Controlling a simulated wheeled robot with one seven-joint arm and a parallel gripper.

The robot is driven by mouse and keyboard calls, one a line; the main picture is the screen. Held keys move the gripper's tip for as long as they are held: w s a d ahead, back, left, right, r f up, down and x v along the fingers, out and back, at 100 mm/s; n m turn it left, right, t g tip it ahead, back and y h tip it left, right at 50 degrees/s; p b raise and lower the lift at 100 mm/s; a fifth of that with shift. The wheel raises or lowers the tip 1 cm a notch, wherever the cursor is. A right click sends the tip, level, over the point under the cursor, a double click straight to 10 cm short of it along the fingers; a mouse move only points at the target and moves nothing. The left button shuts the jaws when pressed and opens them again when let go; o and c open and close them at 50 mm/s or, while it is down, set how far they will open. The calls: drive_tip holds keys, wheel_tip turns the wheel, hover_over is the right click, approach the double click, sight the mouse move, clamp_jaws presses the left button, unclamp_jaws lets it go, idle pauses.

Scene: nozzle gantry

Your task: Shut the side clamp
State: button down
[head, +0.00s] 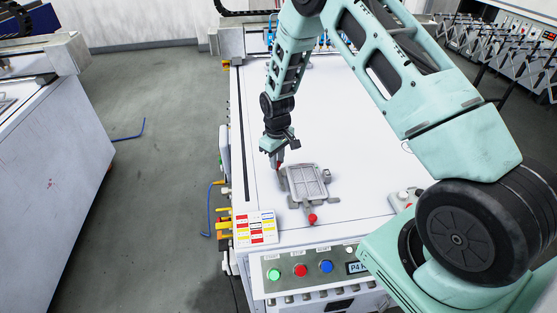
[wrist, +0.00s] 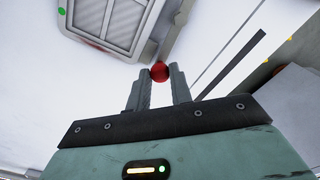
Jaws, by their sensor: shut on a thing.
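A grey fixture (head: 308,184) with a ribbed rectangular plate lies on the white table. Its ribbed face also shows in the wrist view (wrist: 122,18). My gripper (head: 278,164) points down at the fixture's left side. In the wrist view, the fingertips (wrist: 160,78) are closed on a red ball knob (wrist: 159,71), which appears to be the side clamp's handle end. A grey bar (wrist: 182,22) runs up from the knob beside the fixture. Whether the clamp touches the plate is not clear. A second red knob (head: 312,218) sits at the fixture's front, apart from my gripper.
A label card (head: 255,228) with coloured squares lies at the table's front left corner. The white table top (head: 350,120) behind the fixture is clear. Another machine (head: 45,150) stands across the aisle at left.

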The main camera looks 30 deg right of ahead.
drive_tip(key=shift+w+a+f+n+b, duration=0.1)
drive_tip(key=shift+a+n+b, duration=0.25)
drive_tip(key=shift+n, duration=0.25)
drive_tip(key=shift+w+a+n+b, duration=0.1)
drive_tip(key=shift+a+n+b, duration=0.15)
drive_tip(key=shift+n, duration=0.35)
drive_tip(key=a+n+b, duration=0.1)
drive_tip(key=n, duration=0.1)
drive_tip(key=shift+a+n, duration=0.2)
drive_tip(key=shift+n, duration=0.1)
drive_tip(key=n, duration=0.1)
drive_tip(key=a+n, duration=0.1)
drive_tip(key=shift+s+a+n, duration=0.15)
drive_tip(key=shift+s+n, duration=0.1)
drive_tip(key=shift+n, duration=0.15)
drive_tip(key=n, duration=0.1)
drive_tip(key=a+n, duration=0.1)
drive_tip(key=shift+s+a+n+b, duration=0.15)
drive_tip(key=shift+s+n+b, duration=0.2)
drive_tip(key=shift+n, duration=0.05)
drive_tip(key=n, duration=0.1)
drive_tip(key=s+a+n, duration=0.1)
drive_tip(key=n, duration=0.1)
drive_tip(key=shift+a, duration=0.15)
drive_tip(key=shift+s+a+n+p, duration=0.25)
drive_tip(key=shift+s+n, duration=0.15)
drive_tip(key=shift+n, duration=0.45)
drive_tip(key=shift+s+a+n+p, duration=0.2)
drive_tip(key=shift+s+n, duration=0.15)
drive_tip(key=shift+n, duration=0.5)
